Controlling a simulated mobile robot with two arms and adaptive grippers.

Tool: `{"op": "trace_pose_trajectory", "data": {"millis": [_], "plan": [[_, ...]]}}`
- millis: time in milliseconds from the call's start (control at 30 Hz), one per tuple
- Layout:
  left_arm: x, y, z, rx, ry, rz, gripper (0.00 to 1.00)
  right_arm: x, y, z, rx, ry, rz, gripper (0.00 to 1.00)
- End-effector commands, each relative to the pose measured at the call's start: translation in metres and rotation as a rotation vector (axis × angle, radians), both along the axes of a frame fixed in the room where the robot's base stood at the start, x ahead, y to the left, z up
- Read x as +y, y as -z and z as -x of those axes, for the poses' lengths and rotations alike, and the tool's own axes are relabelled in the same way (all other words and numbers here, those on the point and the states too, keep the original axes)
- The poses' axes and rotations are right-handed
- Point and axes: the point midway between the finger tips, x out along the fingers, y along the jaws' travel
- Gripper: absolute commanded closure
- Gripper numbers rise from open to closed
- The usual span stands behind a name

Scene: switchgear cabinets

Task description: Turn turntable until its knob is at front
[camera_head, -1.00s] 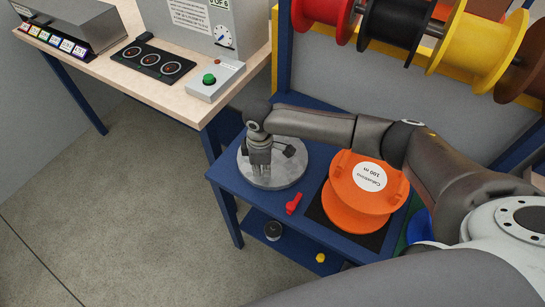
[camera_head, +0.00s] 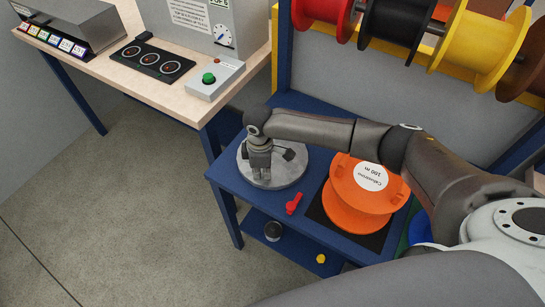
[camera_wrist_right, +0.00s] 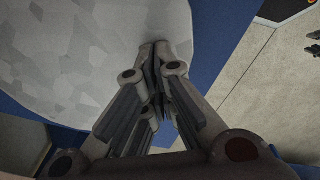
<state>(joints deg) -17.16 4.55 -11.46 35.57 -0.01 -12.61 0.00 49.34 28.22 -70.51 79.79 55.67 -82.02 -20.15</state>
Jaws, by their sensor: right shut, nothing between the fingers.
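The turntable (camera_head: 286,178) is a round, mottled grey disc on the left part of the blue table. My right gripper (camera_head: 260,176) points down over the disc's left half, its fingers together and empty. In the right wrist view, the closed fingertips (camera_wrist_right: 160,55) appear over or close to the rim of the pale disc (camera_wrist_right: 70,55); contact cannot be told. A small dark shape (camera_head: 288,153) shows at the back right of the disc beside the gripper. I cannot tell whether it is the knob or part of the gripper. My left gripper is not in view.
An orange spool (camera_head: 362,195) stands on a black mat right of the turntable. A red part (camera_head: 294,202) lies between them. A wooden bench (camera_head: 170,88) with a green button (camera_head: 208,78) is at the back left. Coloured spools hang behind. The floor at left is clear.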

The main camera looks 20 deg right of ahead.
Motion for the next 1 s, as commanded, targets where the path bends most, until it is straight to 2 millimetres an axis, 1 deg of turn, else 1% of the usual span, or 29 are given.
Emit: {"op": "trace_pose_trajectory", "data": {"millis": [300,1000], "plan": [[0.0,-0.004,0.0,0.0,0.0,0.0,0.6,0.004,-0.001,-0.003,0.001,0.0,0.0,1.0],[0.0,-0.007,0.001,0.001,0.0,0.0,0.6,0.011,0.002,-0.011,0.001,0.0,0.001,1.0]]}}
